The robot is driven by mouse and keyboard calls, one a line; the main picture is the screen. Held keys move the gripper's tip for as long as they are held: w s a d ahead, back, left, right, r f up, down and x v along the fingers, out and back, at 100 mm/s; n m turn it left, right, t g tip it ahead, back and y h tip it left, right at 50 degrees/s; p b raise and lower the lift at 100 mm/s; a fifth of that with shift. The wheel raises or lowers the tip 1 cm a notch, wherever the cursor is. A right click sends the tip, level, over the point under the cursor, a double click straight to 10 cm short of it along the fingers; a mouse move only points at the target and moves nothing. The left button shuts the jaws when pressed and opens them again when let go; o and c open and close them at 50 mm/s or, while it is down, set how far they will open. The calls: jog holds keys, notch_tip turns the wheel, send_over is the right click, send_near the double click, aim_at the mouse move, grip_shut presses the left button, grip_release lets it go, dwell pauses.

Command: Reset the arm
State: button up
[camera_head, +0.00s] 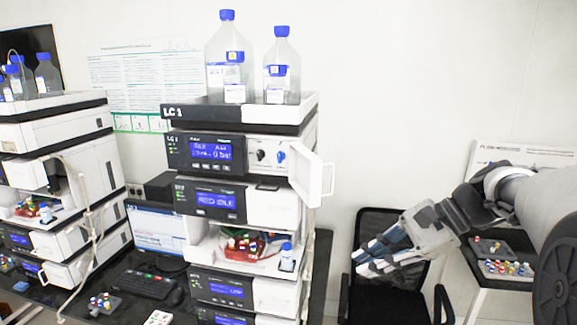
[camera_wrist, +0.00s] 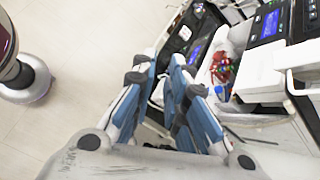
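My arm reaches in from the right in the head view. My gripper (camera_head: 368,258) is in front of the black chair and points left toward the middle instrument stack, with clear space between them. In the wrist view, my gripper (camera_wrist: 160,78) has its two blue-and-grey fingers apart. Nothing is held between them; the floor and instruments show through the gap.
The middle instrument stack (camera_head: 262,213) has its small white door swung open and bottles on top. Another stack (camera_head: 55,135) stands left. A black chair (camera_head: 385,300) is below my gripper. A side table with vial racks (camera_head: 505,268) stands right.

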jog(key=s+a+f+n+t+h+b, duration=0.1)
jog(key=s+f+n+t+h+b, duration=0.2)
jog(key=s+f+n+h+b, duration=0.6)
jog(key=s+f+n+b, duration=0.5)
jog(key=s+f+b, duration=0.3)
jog(key=s+f, duration=0.7)
notch_tip(320, 180, down, 3)
jog(key=shift+s+a+r+n, duration=0.15)
jog(key=shift+s+a+n, duration=0.1)
jog(key=shift+n, duration=0.05)
jog(key=shift+a, duration=0.1)
